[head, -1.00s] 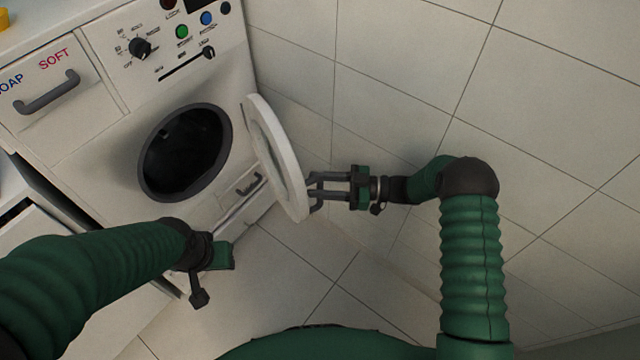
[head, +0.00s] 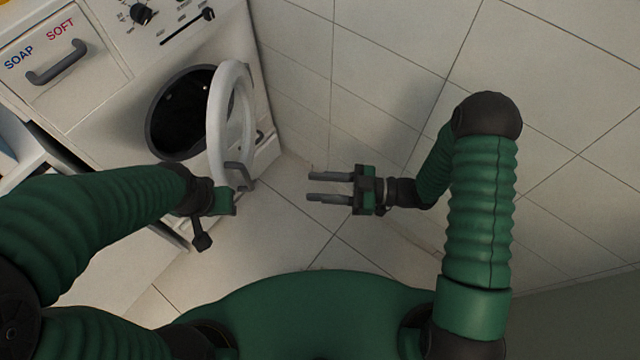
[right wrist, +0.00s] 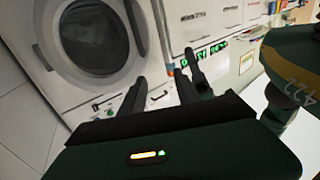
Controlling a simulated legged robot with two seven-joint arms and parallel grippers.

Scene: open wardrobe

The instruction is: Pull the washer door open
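The white ring-shaped washer door (head: 216,110) stands partly open in the head view, overlapping the right side of the dark drum opening (head: 178,120). Its grey handle (head: 238,172) is near its lower edge. My right gripper (head: 310,187) is open and empty, fingers pointing left, with a clear gap right of the handle. In the right wrist view the door's round glass (right wrist: 92,38) is beyond the spread fingers (right wrist: 163,85), with the handle (right wrist: 41,57) on its left. My left gripper (head: 225,200) is just below the door; its fingers are not clearly seen.
The washer's soap drawer (head: 60,60) is at upper left, and knobs (head: 140,14) sit on the panel above. The tiled wall (head: 400,60) is close on the right. Tiled floor (head: 285,225) lies clear between the grippers. The right wrist view shows green digits (right wrist: 205,55) on a white unit.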

